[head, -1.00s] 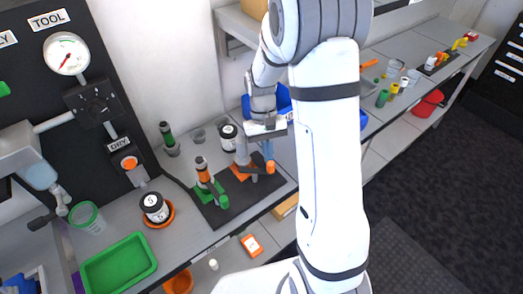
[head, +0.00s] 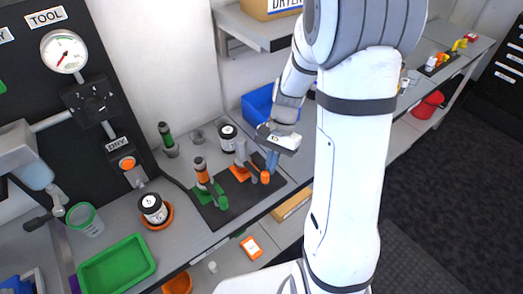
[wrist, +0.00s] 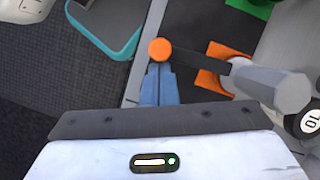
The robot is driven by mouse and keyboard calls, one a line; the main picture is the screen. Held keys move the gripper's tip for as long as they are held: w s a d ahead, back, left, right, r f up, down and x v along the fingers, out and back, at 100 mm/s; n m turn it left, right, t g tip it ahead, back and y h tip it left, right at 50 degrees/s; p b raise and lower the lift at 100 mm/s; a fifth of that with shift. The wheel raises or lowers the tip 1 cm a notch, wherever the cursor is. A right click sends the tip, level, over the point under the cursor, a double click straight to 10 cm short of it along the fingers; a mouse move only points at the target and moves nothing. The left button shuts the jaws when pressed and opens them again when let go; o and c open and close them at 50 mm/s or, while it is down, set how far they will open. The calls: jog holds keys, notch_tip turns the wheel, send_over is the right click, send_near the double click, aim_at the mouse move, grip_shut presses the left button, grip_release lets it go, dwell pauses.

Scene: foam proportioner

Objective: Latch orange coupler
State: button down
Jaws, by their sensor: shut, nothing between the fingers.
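The orange coupler stands on a black mat (head: 212,212). It has a grey body (head: 241,152), an orange base (head: 238,173) and a lever with an orange knob (head: 265,177). My gripper (head: 270,168) has blue fingers that are shut and empty, beside the knob. In the wrist view the fingertips (wrist: 160,68) are right at the knob; I cannot tell whether they touch it.
A green coupler (head: 204,178) with an orange band stands left of the orange one on the mat. A black-and-white jar (head: 228,136) and a blue bin (head: 257,106) stand behind. A green tray (head: 118,264) lies at the front left.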

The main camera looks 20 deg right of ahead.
jog(key=shift+s+m, duration=0.1)
jog(key=shift+m, duration=0.3)
dwell(0.3)
jog(key=shift+w+d, duration=0.35)
jog(key=w+d+f+v, duration=0.1)
jog(key=v, duration=1)
jog(key=shift+w+d, duration=0.4)
jog(key=shift+s, duration=0.1)
